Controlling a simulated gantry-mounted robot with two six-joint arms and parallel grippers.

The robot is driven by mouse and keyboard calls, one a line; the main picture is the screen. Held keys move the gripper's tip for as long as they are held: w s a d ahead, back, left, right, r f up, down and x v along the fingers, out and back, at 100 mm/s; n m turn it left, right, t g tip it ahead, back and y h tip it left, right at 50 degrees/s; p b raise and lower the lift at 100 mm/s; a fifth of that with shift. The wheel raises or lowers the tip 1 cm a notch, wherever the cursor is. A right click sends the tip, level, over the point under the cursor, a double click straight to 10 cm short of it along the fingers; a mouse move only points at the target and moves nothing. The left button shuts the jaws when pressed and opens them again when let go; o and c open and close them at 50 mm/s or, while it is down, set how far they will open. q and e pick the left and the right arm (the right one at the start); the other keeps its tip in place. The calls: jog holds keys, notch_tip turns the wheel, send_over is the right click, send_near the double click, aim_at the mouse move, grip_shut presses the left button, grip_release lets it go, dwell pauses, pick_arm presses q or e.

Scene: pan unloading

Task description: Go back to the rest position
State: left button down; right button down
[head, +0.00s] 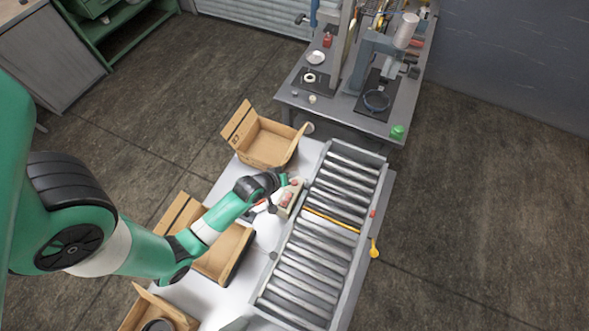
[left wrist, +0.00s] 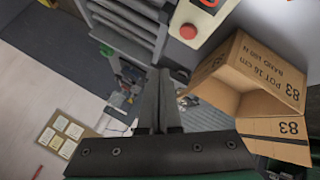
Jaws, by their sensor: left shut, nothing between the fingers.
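My left gripper (head: 281,181) is over the white table (head: 262,236), beside a small control box (head: 288,197) with red buttons. In the left wrist view my left gripper (left wrist: 158,78) has its two fingers together, with nothing between them. That view also shows the control box (left wrist: 189,32) with a red button, apart from the fingers. My left arm reaches in from the left, over a cardboard box. My right gripper is not in view.
A cardboard box (head: 265,148) stands open beyond my gripper; another (head: 208,264) lies partly under my arm. A third (head: 144,314) at the bottom holds something dark and round. A roller conveyor (head: 315,262) runs on the right. A pan (head: 376,101) sits on the back bench.

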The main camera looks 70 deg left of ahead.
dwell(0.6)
pick_arm(q)
jog(key=w+d+r+m+t, duration=0.3)
jog(key=w+r+t, duration=0.2)
jog(key=w+r, duration=1.15)
jog(key=w+d+r+m+t+h, duration=0.1)
jog(key=w+d+r+t, duration=0.15)
jog(key=r, duration=0.75)
jog(key=w+d+r+m+t+h, duration=0.1)
jog(key=w+d+r+t, duration=0.2)
jog(key=r, duration=0.8)
jog(key=s+d+r+m+t+h, duration=0.15)
jog(key=d+r, duration=0.25)
jog(key=r, duration=0.6)
jog(key=s+d+r+m+t+h, duration=0.1)
jog(key=d+r+m+t, duration=0.2)
jog(key=r, duration=0.8)
jog(key=s+d+r+m+t+h, duration=0.1)
jog(key=s+d+r+m+t, duration=0.1)
jog(key=s+r, duration=0.4)
jog(key=s+d+r+m+t, duration=0.2)
jog(key=s+r+m, duration=0.1)
jog(key=s+r, duration=0.3)
jog(key=shift+r+m+h, duration=0.35)
jog(key=shift+r, duration=0.45)
